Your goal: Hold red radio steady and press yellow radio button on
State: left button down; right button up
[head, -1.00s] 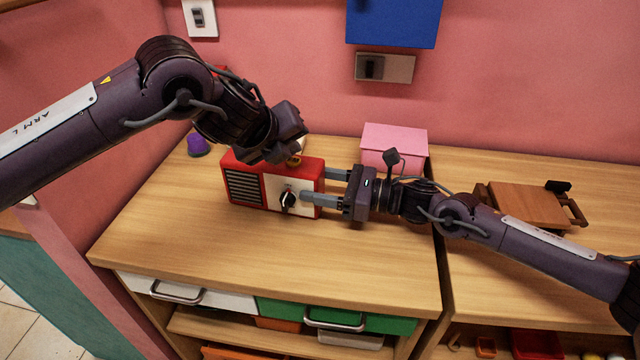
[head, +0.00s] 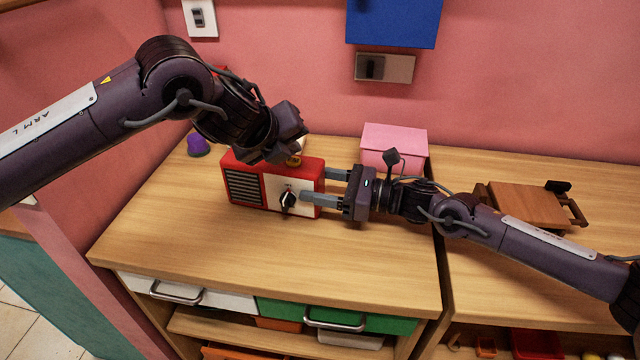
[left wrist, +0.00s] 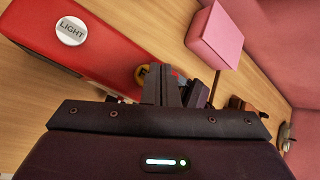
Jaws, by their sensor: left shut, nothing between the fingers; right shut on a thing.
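The red radio (head: 313,172) stands upright on the wooden counter, with a dark grille, a white front panel and a black knob (head: 288,199). My right gripper (head: 314,185) is shut on its right end, one finger across the front and one behind. My left gripper (head: 284,152) is above the radio's top, pointing down, its fingers mostly hidden in the head view. In the left wrist view its fingers (left wrist: 170,82) are shut and empty beside the yellow button (left wrist: 141,76), which they partly cover. I cannot tell whether they touch it. A white LIGHT button (left wrist: 71,31) is also on top.
A pink box (head: 395,145) stands behind my right gripper. A purple object (head: 198,145) is at the back left. A brown wooden item (head: 525,205) lies on the right counter. The counter's front (head: 260,245) is clear, above drawers with handles.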

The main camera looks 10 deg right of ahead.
aim_at(291, 163)
dwell(0.3)
pick_arm(q)
jog(key=shift+f, duration=0.5)
dwell(0.4)
jog(key=shift+r, duration=0.55)
jog(key=shift+r, duration=3)
